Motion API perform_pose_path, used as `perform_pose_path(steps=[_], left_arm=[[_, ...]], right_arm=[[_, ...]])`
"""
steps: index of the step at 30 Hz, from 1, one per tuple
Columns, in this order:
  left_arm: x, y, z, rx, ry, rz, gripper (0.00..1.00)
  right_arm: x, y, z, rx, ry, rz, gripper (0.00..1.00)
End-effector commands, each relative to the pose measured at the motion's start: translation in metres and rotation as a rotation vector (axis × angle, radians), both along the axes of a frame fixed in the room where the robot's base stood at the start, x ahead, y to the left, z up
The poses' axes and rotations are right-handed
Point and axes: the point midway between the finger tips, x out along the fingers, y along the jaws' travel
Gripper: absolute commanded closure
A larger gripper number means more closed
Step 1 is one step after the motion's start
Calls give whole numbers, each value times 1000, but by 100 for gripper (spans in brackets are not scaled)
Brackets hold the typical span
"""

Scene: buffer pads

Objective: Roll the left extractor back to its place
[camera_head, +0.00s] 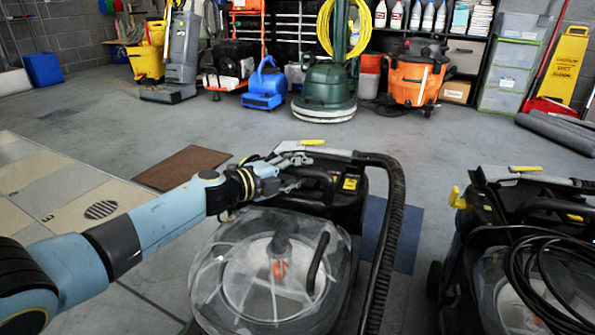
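The left extractor (275,270) stands on the floor at front centre, with a clear domed tank, a black rear body with a handle (322,178), and a ribbed black hose. A grey wand with a yellow trigger lies across its top. My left gripper (292,172) reaches in from the left to the handle. Its fingers are spread apart at the near side of the handle, and I see no clear closure on it. A second extractor (500,215) stands at the right, with coiled black cable on it. My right gripper is not in view.
A blue pad (402,235) lies behind the left extractor, partly hidden. A brown mat (183,167) and light floor panels (50,190) lie at left. Machines, including a green floor polisher (325,90), line the back. Rolled grey mats (560,130) lie at right. The middle floor is clear.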

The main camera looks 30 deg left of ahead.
Motion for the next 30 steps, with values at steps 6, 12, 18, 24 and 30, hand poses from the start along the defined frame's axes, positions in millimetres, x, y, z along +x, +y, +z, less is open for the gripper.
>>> perform_pose_path(steps=[6, 12, 18, 24, 30], left_arm=[[0, 0, 0, 0, 1, 0, 98], [-1, 0, -1, 0, 1, 0, 100], [0, 0, -1, 2, 2, 0, 100], [13, 2, -2, 3, 0, 2, 100], [51, 5, -3, 4, 0, 4, 100]], right_arm=[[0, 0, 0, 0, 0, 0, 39], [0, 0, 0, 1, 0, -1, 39], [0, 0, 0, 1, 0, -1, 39], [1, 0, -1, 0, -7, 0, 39], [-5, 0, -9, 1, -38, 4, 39]])
